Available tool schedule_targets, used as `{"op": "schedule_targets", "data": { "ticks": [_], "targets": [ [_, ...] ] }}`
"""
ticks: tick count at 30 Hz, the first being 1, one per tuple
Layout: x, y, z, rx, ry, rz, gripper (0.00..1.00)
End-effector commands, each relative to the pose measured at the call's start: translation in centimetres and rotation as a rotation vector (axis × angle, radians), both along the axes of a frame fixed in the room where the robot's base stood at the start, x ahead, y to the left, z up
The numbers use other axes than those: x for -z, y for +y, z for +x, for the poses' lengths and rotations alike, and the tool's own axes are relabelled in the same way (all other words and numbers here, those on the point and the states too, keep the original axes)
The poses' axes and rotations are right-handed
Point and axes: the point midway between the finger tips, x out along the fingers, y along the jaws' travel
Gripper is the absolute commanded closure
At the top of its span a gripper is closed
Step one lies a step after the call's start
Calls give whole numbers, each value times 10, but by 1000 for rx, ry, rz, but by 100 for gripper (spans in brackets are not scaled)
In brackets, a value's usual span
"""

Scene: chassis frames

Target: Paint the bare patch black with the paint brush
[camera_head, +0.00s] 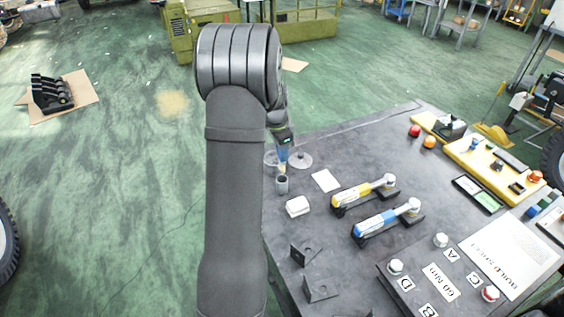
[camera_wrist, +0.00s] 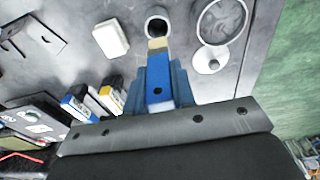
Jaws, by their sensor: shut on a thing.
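My gripper (camera_wrist: 158,92) is shut on a paint brush (camera_wrist: 157,72) with a blue handle and a pale tan tip. The tip points at the mouth of a small grey cup (camera_wrist: 158,20); I cannot tell whether it is inside or just above it. In the head view, the gripper (camera_head: 283,143) hangs over the far left part of the dark table, above the cup (camera_head: 282,185). A pale flat square (camera_head: 326,181) lies right of the cup; I cannot tell whether it is the bare patch. No black paint is clearly seen.
A white block (camera_head: 298,206), yellow and blue tools (camera_head: 364,194) and dark brackets (camera_head: 321,288) are nearby on the table (camera_head: 350,150). The table's left edge is close.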

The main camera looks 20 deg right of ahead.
Motion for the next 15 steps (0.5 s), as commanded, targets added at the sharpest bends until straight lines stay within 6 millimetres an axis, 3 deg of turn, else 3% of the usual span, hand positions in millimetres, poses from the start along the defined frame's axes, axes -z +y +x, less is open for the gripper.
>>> {"op": "schedule_targets", "data": {
  "ticks": [15],
  "targets": [
    [0,0,4,-32,2,-13,100]
  ]
}}
